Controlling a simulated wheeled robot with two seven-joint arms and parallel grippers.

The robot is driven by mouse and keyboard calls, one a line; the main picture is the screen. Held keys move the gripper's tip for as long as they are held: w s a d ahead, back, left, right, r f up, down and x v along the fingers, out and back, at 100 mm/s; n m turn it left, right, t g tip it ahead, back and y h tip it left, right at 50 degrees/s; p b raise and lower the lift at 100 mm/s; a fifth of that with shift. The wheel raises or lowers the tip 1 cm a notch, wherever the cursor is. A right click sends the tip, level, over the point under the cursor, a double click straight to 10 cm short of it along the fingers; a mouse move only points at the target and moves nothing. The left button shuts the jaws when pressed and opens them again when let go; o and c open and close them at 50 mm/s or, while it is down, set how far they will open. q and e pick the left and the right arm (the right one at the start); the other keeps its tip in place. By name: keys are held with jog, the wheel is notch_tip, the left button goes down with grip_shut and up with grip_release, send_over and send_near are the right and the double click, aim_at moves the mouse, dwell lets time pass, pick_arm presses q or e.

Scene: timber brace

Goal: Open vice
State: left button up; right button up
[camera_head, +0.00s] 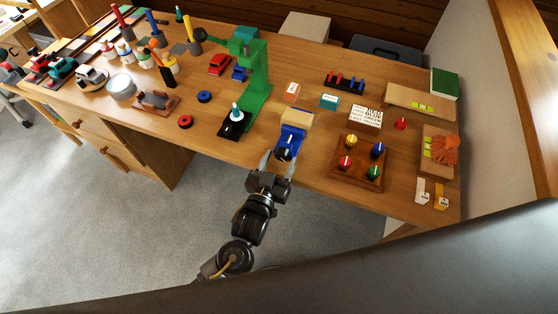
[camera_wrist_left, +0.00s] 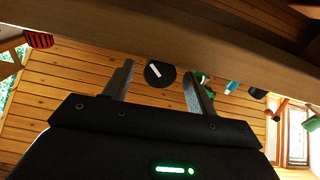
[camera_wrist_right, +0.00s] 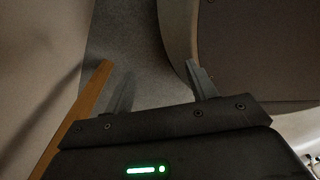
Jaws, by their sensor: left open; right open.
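The blue vice (camera_head: 291,138) stands at the front edge of the wooden workbench, with a tan wooden block (camera_head: 297,119) at its far end. I cannot tell how tightly its jaws sit on the block. A dark round knob with a white mark (camera_head: 283,154) is at the vice's near end. My left gripper (camera_head: 276,163) is open and empty, its fingers pointing at the knob from the front. In the left wrist view the knob (camera_wrist_left: 159,74) shows between the fingertips, apparently untouched. My right gripper (camera_wrist_right: 160,82) is open and empty, seen only in its own wrist view.
A green drill press (camera_head: 258,75) stands left of the vice. A wooden board with coloured knobs (camera_head: 358,177) lies to the right, with a written card (camera_head: 366,116) behind it. The workbench edge crosses the top of the left wrist view. Grey floor (camera_head: 150,230) in front is clear.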

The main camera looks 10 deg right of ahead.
pick_arm(q)
jog(key=c, duration=0.8)
jog(key=shift+c, duration=1)
jog(key=shift+n, duration=0.7)
jog(key=n, duration=0.3)
jog(key=shift+n+p, duration=0.35)
jog(key=shift+n, duration=0.95)
pick_arm(e)
jog(key=shift+r, duration=0.35)
jog(key=shift+d, duration=0.2)
